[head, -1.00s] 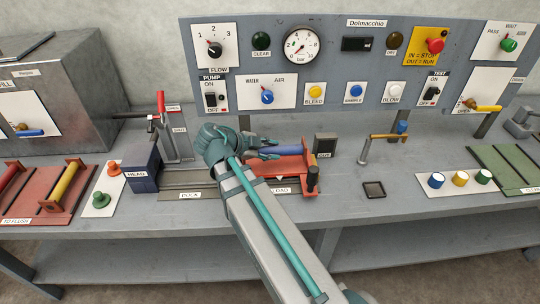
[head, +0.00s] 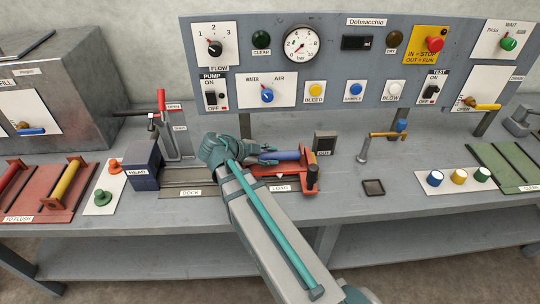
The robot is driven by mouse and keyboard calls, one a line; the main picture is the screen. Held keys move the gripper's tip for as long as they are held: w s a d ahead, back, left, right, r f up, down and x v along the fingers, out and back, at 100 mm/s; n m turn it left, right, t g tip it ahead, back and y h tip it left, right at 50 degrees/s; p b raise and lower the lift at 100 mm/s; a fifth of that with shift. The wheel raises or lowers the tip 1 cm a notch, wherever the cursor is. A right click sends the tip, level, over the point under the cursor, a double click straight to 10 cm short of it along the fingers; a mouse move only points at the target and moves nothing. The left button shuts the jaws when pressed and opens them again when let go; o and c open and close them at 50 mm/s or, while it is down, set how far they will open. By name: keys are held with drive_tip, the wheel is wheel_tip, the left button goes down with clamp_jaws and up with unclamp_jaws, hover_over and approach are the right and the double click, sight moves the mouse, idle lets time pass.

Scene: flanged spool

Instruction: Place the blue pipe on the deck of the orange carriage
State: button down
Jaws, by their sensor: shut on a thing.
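The blue pipe (head: 284,155) lies sideways in my gripper (head: 262,156), which is shut on its left part in the head view. The pipe is at the deck of the orange carriage (head: 298,184); whether it touches the deck cannot be told.
The grey DOCK track (head: 187,181) and the dark blue HEAD block (head: 142,165) lie left of my wrist. A red-handled clamp (head: 162,101) stands behind them. A post with an orange lever (head: 385,136) and a small dark tray (head: 373,188) are to the right.

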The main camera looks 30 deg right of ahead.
drive_tip(key=shift+f, duration=0.1)
drive_tip(key=c, duration=0.8)
unclamp_jaws()
drive_tip(key=shift+o, duration=0.2)
drive_tip(key=shift+r, duration=0.2)
drive_tip(key=shift+a, duration=0.25)
drive_tip(key=b+v, duration=0.2)
drive_tip(key=v, duration=0.9)
drive_tip(key=shift+a+r+b, duration=0.15)
drive_tip(key=shift+a+b, duration=0.05)
drive_tip(key=shift+b, duration=0.15)
